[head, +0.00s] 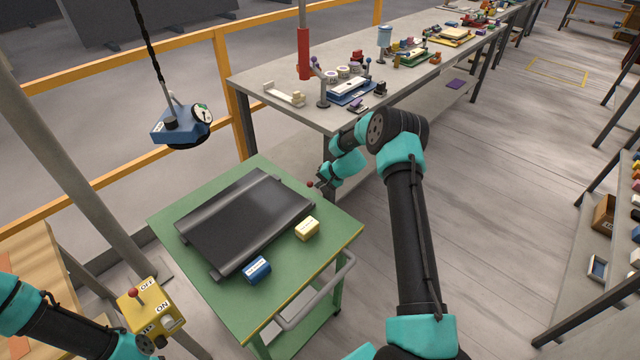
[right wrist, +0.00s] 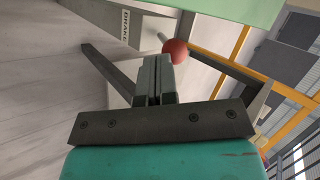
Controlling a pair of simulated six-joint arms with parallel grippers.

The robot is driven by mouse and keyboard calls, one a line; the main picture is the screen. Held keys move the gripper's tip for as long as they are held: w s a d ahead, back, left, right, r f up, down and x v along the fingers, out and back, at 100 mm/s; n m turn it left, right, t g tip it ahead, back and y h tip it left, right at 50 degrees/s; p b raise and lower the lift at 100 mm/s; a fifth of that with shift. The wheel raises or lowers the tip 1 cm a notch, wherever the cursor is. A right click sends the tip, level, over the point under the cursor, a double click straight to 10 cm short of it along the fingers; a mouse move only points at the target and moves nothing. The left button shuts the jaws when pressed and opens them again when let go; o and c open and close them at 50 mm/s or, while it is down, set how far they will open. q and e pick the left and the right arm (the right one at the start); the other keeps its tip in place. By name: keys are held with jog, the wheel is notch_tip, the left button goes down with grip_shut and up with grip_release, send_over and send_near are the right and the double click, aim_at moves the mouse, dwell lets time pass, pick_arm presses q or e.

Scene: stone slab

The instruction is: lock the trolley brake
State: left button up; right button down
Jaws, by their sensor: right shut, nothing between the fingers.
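The trolley (head: 340,245) has a green top with a yellow front edge and a handle at its right. A red ball knob (head: 310,184) shows at its far right edge; in the right wrist view the red ball (right wrist: 175,51) sits on a thin rod beside a pale plate labelled BRAKE (right wrist: 124,22). My right gripper (head: 320,182) is beside the knob. In the right wrist view its fingers (right wrist: 152,72) are shut and empty, their tips close to the ball; whether they touch it I cannot tell. My left arm is at the lower left, its gripper out of view.
On the trolley lie a dark tray-like plate (head: 245,220), a yellow block (head: 307,228) and a blue block (head: 257,269). A yellow ON/OFF box (head: 150,308) stands at its left. A blue device (head: 180,128) hangs on a cable. A long bench (head: 300,110) stands behind.

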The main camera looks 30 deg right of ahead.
jog(key=shift+w+a+r, duration=0.15)
jog(key=shift+w+r, duration=0.35)
jog(key=shift+w, duration=0.15)
dwell(0.4)
